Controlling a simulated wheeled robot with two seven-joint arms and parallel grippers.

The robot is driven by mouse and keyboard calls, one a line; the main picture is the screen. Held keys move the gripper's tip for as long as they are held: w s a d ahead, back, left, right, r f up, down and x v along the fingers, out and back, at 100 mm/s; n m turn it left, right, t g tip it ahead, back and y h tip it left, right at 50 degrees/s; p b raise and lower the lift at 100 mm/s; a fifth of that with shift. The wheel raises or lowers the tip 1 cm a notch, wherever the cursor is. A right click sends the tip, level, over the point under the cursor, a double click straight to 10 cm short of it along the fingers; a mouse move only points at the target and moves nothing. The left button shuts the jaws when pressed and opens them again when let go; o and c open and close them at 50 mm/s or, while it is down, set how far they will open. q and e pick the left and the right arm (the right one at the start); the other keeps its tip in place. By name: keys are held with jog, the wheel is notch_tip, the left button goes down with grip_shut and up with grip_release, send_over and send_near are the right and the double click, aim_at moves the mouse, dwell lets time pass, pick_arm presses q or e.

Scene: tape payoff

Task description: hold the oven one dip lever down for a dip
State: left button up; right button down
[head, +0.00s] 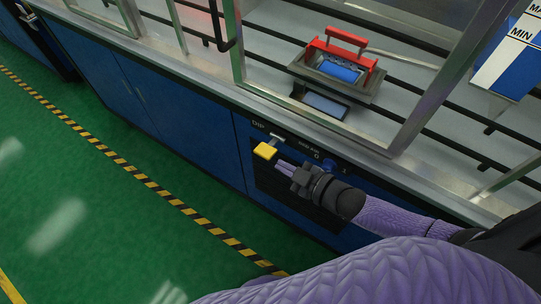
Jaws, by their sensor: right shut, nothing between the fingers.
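The dip lever has a yellow knob (265,150) on a pale stem, below the "DIP" label on the dark blue front panel. My right gripper (281,167) reaches in from the right, with its fingertips just right of and slightly below the yellow knob. It is shut with nothing between the fingers. Whether the fingertips touch the knob cannot be told. The lever's exact angle is hard to judge from above. My left gripper is not in view.
A blue knob (329,165) marked 0 and 1 sits right of the lever. Metal frame posts (436,80) rise from the counter edge. Behind them is a red-handled fixture (340,55) with a blue roller. A MIN/MAX gauge (510,55) stands far right. Green floor is clear at left.

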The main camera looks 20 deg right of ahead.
jog(key=v, duration=0.4)
jog(key=shift+s+d+p, duration=0.1)
jog(key=shift+s+p, duration=0.2)
jog(key=shift+p, duration=0.1)
jog(key=s+d+f+m+g+h, duration=0.1)
jog(key=s+d+f+m+h, duration=0.1)
jog(key=f, duration=0.4)
jog(key=s+d+f+m+g+h, duration=0.2)
jog(key=f+h, duration=0.1)
jog(key=f, duration=0.2)
jog(key=s+a+f+m+g+h, duration=0.1)
jog(key=s+f+g, duration=0.3)
jog(key=s, duration=0.8)
jog(key=s+a+f+m+g+h, duration=0.2)
jog(key=s+f+m+g, duration=0.2)
jog(key=s+f, duration=0.5)
jog(key=s+g+b, duration=0.1)
jog(key=s, duration=0.2)
jog(key=shift+s+f, duration=0.15)
jog(key=shift+f, duration=0.1)
